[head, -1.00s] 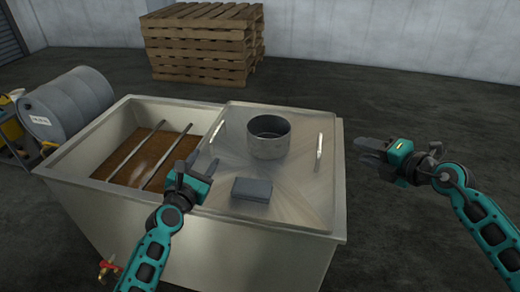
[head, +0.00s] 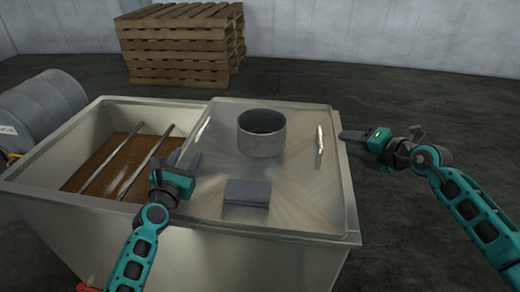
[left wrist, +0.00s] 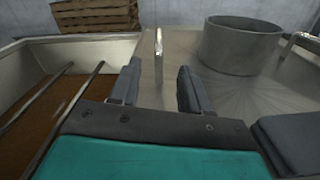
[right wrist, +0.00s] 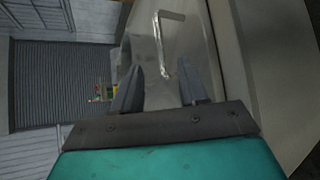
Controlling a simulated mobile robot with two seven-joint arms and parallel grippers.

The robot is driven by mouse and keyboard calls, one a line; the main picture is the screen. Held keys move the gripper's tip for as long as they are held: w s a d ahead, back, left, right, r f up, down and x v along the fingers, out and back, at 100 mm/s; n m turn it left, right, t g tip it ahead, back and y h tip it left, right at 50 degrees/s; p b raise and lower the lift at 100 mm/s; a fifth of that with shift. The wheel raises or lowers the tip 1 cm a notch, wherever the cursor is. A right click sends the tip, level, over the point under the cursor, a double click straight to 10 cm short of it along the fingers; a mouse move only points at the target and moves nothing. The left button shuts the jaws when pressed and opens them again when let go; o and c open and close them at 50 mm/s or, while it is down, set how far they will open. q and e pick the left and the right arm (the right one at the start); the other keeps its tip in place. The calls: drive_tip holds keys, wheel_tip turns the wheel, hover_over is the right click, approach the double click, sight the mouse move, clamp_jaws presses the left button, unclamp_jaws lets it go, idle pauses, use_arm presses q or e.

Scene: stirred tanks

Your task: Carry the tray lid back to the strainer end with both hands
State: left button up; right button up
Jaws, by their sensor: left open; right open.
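The metal tray lid (head: 290,190) lies flat over the right part of the tank. It has a bar handle near each side: the left handle (head: 202,131) and the right handle (head: 319,140). My left gripper (head: 180,157) is open and empty beside the left handle; in the left wrist view that handle (left wrist: 158,55) stands ahead between the fingers. My right gripper (head: 350,137) is open and empty just right of the right handle; in the right wrist view that handle (right wrist: 160,45) shows ahead between the fingertips. I cannot make out the strainer.
A round metal pot (head: 262,140) and a folded grey cloth (head: 247,192) sit on the lid. The tank's left part (head: 75,215) is open, with brown contents and two bars (head: 145,165) across it.

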sight(199, 133)
use_arm(q)
drive_tip(key=w, duration=0.7)
drive_tip(key=w+d, duration=0.1)
drive_tip(key=w, duration=0.2)
drive_tip(key=shift+w, duration=0.3)
use_arm(e)
drive_tip(key=x, duration=1)
drive_tip(key=shift+w+a+f, duration=0.1)
drive_tip(key=shift+w+a, duration=0.1)
drive_tip(key=shift+w, duration=0.05)
use_arm(q)
drive_tip(key=shift+w, duration=0.6)
use_arm(e)
drive_tip(key=shift+w+a+f, duration=0.3)
drive_tip(key=shift+w+a, duration=0.05)
drive_tip(key=shift+w, duration=0.1)
use_arm(q)
drive_tip(key=shift+c, duration=0.3)
use_arm(e)
drive_tip(key=shift+c, duration=0.3)
use_arm(q)
clamp_jaws()
use_arm(e)
clamp_jaws()
use_arm(q)
drive_tip(key=shift+a, duration=0.2)
